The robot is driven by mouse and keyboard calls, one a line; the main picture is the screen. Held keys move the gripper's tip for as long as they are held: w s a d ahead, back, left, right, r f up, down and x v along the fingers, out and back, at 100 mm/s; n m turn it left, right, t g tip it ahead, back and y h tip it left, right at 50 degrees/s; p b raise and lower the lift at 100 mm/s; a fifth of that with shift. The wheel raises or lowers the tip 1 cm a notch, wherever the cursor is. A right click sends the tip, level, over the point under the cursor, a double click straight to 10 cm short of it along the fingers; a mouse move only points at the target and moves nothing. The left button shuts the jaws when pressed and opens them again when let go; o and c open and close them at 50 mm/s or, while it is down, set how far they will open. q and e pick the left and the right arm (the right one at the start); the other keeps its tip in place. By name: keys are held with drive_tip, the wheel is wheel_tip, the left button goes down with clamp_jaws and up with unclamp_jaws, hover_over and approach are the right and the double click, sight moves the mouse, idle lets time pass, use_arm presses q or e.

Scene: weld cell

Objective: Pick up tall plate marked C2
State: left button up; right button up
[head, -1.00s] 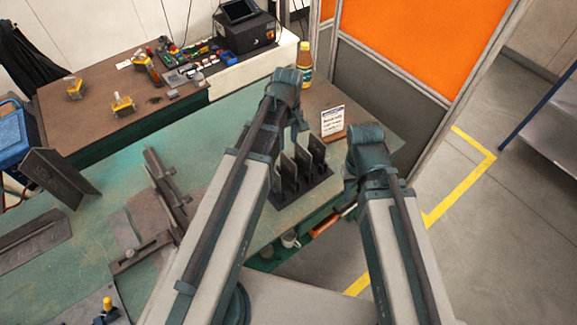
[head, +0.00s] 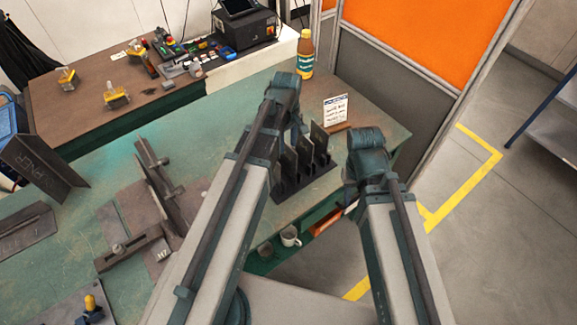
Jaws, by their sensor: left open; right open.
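Several tall dark plates (head: 318,141) stand upright side by side in a black slotted rack (head: 322,176) at the right end of the green bench. No C2 mark can be read on them, and my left arm hides the left part of the rack. My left gripper (head: 298,128) is open, at the back left of the plates in the picture; its fingers are small and partly hidden. My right gripper (head: 351,185) is open, to the right of the rack near the bench edge, mostly hidden by its own wrist. No plate is seen in either gripper.
A sign card (head: 336,110) and a yellow bottle (head: 305,55) stand behind the rack. A dark angled plate (head: 42,168) and steel fixture parts (head: 165,190) lie on the bench (head: 95,200) at left. A shelf below holds a mug (head: 290,236). An orange-panelled screen (head: 425,40) stands behind.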

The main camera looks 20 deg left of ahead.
sight(289, 159)
use_arm(q)
drive_tip(key=f+b, duration=0.5)
drive_tip(key=shift+w+d+f, duration=0.15)
drive_tip(key=shift+w, duration=0.1)
clamp_jaws()
idle(1.5)
